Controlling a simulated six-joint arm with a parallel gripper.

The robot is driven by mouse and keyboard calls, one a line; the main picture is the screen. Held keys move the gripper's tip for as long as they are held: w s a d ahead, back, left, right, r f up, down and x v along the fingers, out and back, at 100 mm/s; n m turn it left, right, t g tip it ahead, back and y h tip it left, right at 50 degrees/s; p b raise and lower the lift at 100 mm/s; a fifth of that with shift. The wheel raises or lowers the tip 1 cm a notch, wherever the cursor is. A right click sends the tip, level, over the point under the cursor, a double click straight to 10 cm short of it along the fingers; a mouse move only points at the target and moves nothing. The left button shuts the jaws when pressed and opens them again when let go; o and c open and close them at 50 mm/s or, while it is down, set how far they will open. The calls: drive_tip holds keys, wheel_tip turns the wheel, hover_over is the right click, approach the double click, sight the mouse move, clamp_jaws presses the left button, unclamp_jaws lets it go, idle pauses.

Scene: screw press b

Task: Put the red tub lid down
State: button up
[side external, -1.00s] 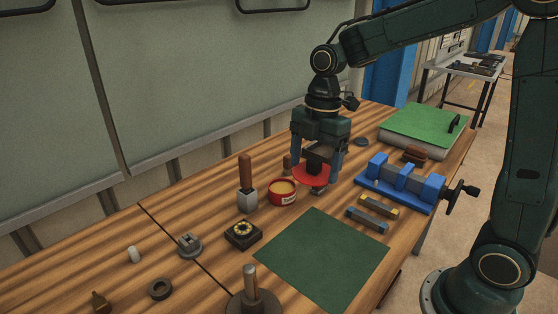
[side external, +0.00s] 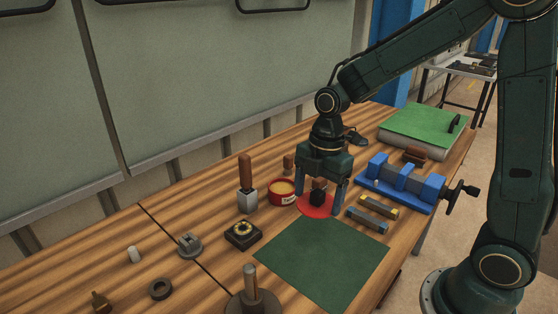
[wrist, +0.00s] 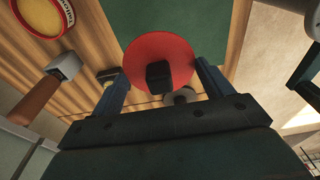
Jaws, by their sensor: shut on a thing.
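The red tub lid (side external: 309,211) is a flat red disc with a black knob on top. It is level and low over the bench, by the back corner of the green mat; I cannot tell whether it touches. My gripper (side external: 319,208) points down with its two fingers on either side of the lid, shut on it. In the wrist view the lid (wrist: 140,55) sits between the fingertips, knob towards me, overlapping the mat's edge. The red tub (side external: 283,197) stands open just left of the lid, with yellowish contents. It also shows in the wrist view (wrist: 65,12).
The green mat (side external: 320,260) is bare. A wooden-handled tool (side external: 247,195) stands left of the tub. Two small bars (side external: 373,212) and a blue vise (side external: 405,183) lie to the right. A dark block with a yellow ring (side external: 243,234) sits left of the mat.

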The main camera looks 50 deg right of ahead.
hover_over(312, 247)
drive_tip(key=f, duration=0.8)
drive_tip(key=shift+d+f, duration=0.2)
drive_tip(key=shift+f, duration=0.15)
drive_tip(key=shift+f, duration=1.9)
drive_tip(key=shift+f, duration=0.15)
drive_tip(key=o, duration=1.1)
drive_tip(key=shift+c, duration=0.2)
drive_tip(key=shift+r, duration=0.2)
drive_tip(key=r, duration=0.4)
drive_tip(key=d+r, duration=0.1)
drive_tip(key=r, duration=0.6)
drive_tip(key=shift+d+r, duration=0.2)
drive_tip(key=shift+r, duration=0.25)
